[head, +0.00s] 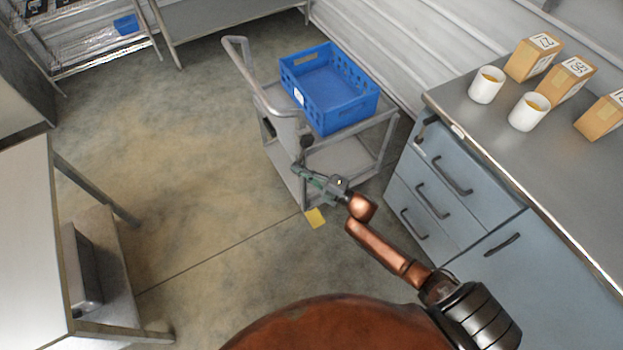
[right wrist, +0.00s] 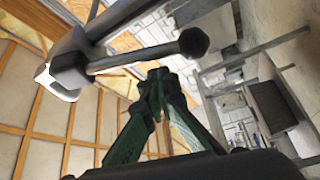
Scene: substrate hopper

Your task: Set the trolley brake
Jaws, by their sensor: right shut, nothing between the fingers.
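The trolley (head: 335,155) is a grey metal frame with a raised handle (head: 240,62) on its left. A brake lever with a dark round knob (head: 306,142) shows at its near left end. In the right wrist view, a grey bar ending in the dark knob (right wrist: 193,42) crosses just beyond the fingertips. My right gripper (head: 296,169) has green fingers and is just below the knob in the head view. In the right wrist view its fingers (right wrist: 158,74) are together and empty; whether they touch the lever is unclear. My left gripper is out of view.
A blue crate (head: 312,84) sits on the trolley. A grey-blue cabinet (head: 450,200) with white cups and cardboard boxes on top stands close on the right. The floor (head: 180,150) to the left is clear.

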